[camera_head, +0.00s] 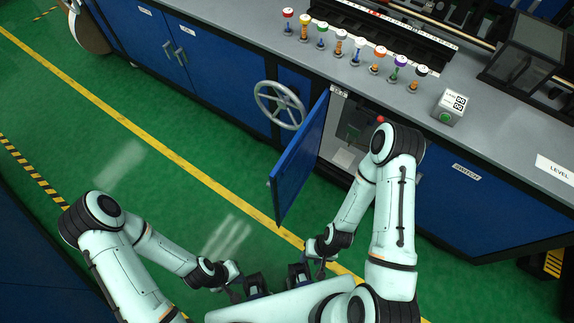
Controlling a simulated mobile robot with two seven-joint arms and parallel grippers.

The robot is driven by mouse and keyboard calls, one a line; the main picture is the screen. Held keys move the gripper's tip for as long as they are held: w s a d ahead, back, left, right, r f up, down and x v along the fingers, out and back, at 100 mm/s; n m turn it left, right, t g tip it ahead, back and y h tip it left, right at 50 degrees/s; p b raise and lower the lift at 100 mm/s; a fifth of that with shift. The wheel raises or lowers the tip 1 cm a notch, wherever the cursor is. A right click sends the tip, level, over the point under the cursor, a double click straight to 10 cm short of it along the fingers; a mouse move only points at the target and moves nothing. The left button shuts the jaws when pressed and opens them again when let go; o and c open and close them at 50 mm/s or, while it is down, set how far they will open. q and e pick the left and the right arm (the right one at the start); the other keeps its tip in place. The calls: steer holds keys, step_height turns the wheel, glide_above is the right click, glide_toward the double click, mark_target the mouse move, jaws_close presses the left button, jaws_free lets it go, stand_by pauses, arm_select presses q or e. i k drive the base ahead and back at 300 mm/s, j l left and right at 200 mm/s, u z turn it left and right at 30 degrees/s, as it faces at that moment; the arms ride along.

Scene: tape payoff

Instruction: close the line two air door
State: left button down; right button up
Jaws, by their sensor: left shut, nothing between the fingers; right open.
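The blue door (300,162) stands open, swung out from the cabinet under the grey counter. Its free edge points toward me and has a small pale fitting on it. The cabinet opening (342,157) beside it shows a dark interior with pale parts, partly hidden by my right arm. My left gripper (236,294) is low in the view, left of the door and apart from it, shut and empty. My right gripper (319,268) is below and right of the door's near end, apart from it, open and empty. Both sets of fingers look small and dark.
A grey handwheel (280,105) sticks out just left of the door. Several coloured knobs (340,42) stand on the counter (235,25), with a button box (448,108) to their right. Closed blue cabinets (150,38) line the left. Green floor (170,165) with a yellow line is clear.

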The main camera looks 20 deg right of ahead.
mark_target(289, 174)
steer(key=i+j, duration=0.35)
steer(key=j, duration=0.15)
steer(key=i+j, duration=0.3)
steer(key=j, duration=0.15)
steer(key=i+j+z, duration=0.1)
steer(key=z, duration=0.3)
steer(key=j+z, duration=0.2)
steer(key=z, duration=0.2)
steer(key=i+j+z, duration=0.1)
steer(key=z, duration=0.35)
steer(key=j+z, duration=0.1)
steer(key=z, duration=0.8)
